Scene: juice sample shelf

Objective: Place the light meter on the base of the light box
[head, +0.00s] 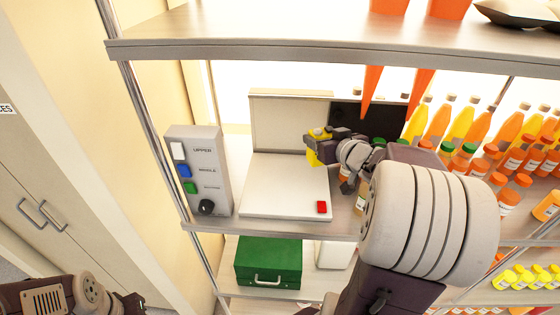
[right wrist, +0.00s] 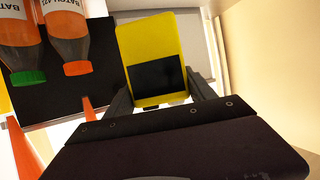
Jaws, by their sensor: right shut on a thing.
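The light meter (head: 313,157) is yellow; in the right wrist view the meter (right wrist: 153,38) shows a dark screen on its face. My right gripper (head: 322,143) is shut on it, one finger on each side. It holds the meter in front of the back panel and appears above the base, near its rear right part; the exact height is hard to tell. The light box has a flat white base (head: 275,190) with a red button at its front right corner, and an upright pale back panel (head: 290,125). Only my left arm shows, at the lower left; its gripper is not visible.
A grey control box (head: 198,165) with coloured buttons and a knob stands left of the base. Orange and yellow juice bottles (head: 510,128) crowd the shelf at right. The upper shelf (head: 280,42) runs overhead. A green case (head: 268,262) sits below. The white base looks clear.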

